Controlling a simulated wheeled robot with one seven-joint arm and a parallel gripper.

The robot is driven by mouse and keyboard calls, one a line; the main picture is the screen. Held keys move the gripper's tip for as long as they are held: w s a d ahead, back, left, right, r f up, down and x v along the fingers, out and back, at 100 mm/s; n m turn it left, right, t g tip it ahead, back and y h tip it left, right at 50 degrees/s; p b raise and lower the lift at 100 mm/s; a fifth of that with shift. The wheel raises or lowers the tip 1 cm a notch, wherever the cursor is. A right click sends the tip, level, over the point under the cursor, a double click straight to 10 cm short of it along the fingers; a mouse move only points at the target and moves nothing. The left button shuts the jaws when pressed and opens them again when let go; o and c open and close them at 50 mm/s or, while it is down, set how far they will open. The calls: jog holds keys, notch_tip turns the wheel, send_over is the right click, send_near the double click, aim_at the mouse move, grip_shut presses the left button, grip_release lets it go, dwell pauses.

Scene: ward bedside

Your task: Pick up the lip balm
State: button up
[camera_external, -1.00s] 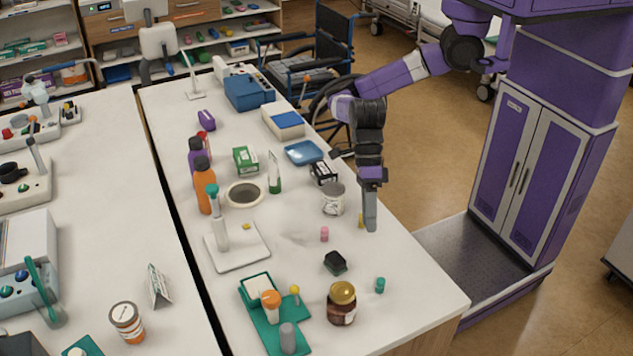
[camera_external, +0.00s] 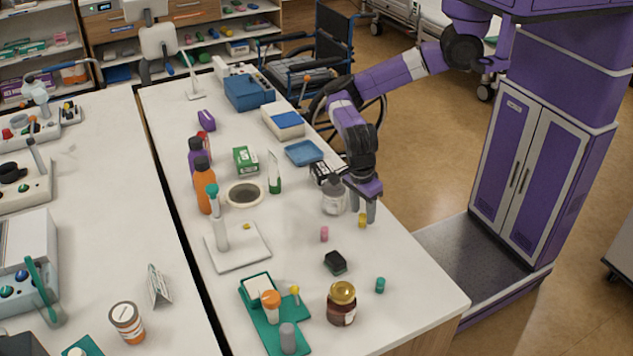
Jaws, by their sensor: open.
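Three small upright cylinders stand near the right edge of the white table, and I cannot tell which is the lip balm. One is pink (camera_external: 324,234), one is yellow (camera_external: 362,221), and one is teal (camera_external: 380,285). My gripper (camera_external: 363,211) points down over the right edge of the table, its two fingers apart and empty. The yellow cylinder shows close by the fingertips; I cannot tell the exact gap. The pink one is to the lower left of the fingers, and the teal one is farther toward the front.
A clear-and-white jar (camera_external: 334,199) stands just left of my gripper. A black box (camera_external: 335,262) and a brown jar with a gold lid (camera_external: 341,304) stand toward the front. A blue tray (camera_external: 304,153) lies behind. Bare table surrounds the pink cylinder.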

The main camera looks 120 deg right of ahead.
aim_at(362, 221)
jog(key=shift+s+f, duration=0.1)
jog(key=shift+f, duration=1.3)
grip_shut()
jog(key=shift+r, duration=0.1)
